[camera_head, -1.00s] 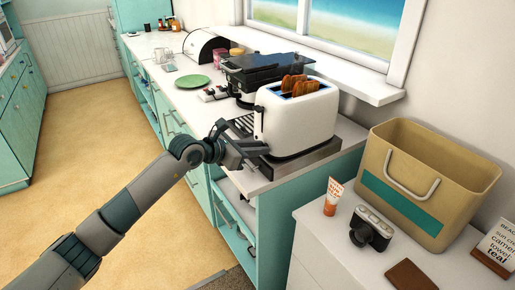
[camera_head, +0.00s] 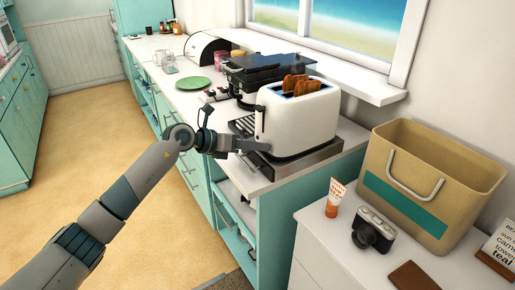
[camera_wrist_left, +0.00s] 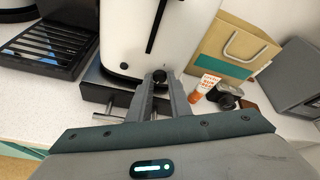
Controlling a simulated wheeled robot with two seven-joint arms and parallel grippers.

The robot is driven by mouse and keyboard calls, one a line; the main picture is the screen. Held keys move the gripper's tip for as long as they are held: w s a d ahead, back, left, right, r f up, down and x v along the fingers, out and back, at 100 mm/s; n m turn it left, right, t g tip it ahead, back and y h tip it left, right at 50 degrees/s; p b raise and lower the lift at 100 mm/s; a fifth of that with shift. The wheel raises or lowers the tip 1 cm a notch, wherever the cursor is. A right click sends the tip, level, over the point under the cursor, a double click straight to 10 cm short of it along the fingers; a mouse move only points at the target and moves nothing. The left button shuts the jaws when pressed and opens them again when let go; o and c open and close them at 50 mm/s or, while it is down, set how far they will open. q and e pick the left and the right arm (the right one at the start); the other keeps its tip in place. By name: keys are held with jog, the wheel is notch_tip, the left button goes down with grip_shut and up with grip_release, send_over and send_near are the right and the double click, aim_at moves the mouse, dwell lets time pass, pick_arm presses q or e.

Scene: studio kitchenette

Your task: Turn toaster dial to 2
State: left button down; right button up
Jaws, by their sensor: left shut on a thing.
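The small black dial (camera_wrist_left: 160,74) sits low on that face. My left gripper (camera_wrist_left: 160,82) is shut on the dial, with one finger on either side of it. In the head view my left gripper (camera_head: 266,147) reaches the toaster's lower front from the left, and the dial is hidden there. The dial's markings cannot be read. My right gripper is not in view.
A dark coffee machine (camera_head: 262,72) with a drip grille stands behind the toaster. A green plate (camera_head: 193,83) lies farther along the counter. At the right, a cabinet holds an orange-and-white tube (camera_head: 335,197), a camera (camera_head: 372,230) and a tan bag (camera_head: 425,180).

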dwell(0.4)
pick_arm(q)
jog(key=c, duration=1.6)
grip_release()
jog(key=shift+c, duration=0.2)
jog(key=shift+a, duration=0.15)
